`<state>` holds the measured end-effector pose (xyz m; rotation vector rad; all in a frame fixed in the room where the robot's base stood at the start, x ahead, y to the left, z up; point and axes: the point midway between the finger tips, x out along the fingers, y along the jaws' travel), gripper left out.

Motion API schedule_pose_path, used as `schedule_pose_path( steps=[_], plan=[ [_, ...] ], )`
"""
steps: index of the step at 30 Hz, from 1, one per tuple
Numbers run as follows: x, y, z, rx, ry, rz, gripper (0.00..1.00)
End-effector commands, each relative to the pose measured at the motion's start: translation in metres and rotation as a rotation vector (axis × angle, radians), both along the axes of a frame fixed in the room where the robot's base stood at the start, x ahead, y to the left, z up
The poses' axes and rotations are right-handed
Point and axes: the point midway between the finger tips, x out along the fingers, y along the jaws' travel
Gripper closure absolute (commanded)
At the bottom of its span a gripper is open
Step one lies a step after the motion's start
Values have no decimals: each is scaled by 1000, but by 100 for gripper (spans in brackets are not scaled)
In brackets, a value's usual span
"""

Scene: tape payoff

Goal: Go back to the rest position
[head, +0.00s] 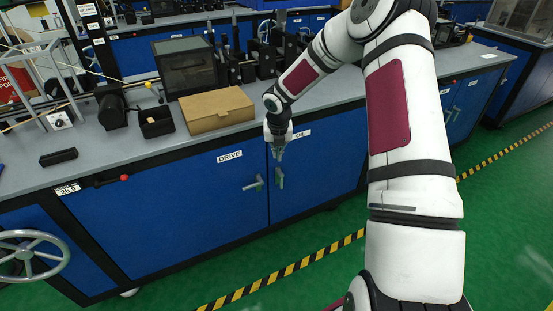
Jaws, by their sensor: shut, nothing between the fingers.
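My gripper (278,150) hangs at the end of my white arm, pointing down, in front of the blue cabinet doors in the head view. It is small in the picture, shut and empty. It shows just above the handles of the doors marked DRIVE (230,156) and OIL (304,134). I cannot tell how far it is from the cabinet front. My arm covers part of the bench on the right.
A grey bench top (98,146) holds a closed cardboard box (217,110), a small open black bin (156,121) and a dark clear-fronted case (185,66). A handwheel (32,254) stands at lower left. Green floor (335,270) with a striped line (285,271) lies clear in front.

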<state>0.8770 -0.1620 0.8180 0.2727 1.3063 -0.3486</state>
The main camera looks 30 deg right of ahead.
Motion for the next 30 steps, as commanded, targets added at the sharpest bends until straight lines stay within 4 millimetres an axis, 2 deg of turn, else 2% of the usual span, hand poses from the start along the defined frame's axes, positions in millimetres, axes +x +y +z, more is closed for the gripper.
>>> schedule_pose_path(
  steps=[1,6,17,20,23,30],
  plan=[
    [-2,-1,11,-2,-4,0,100],
    [-7,0,29,0,-1,0,100],
    [-11,2,43,-3,-2,-23,100],
    [-20,7,64,-14,-5,-103,100],
    [-36,15,98,-25,-19,-248,100],
    [-95,39,185,-18,-104,-701,100]
  ],
)
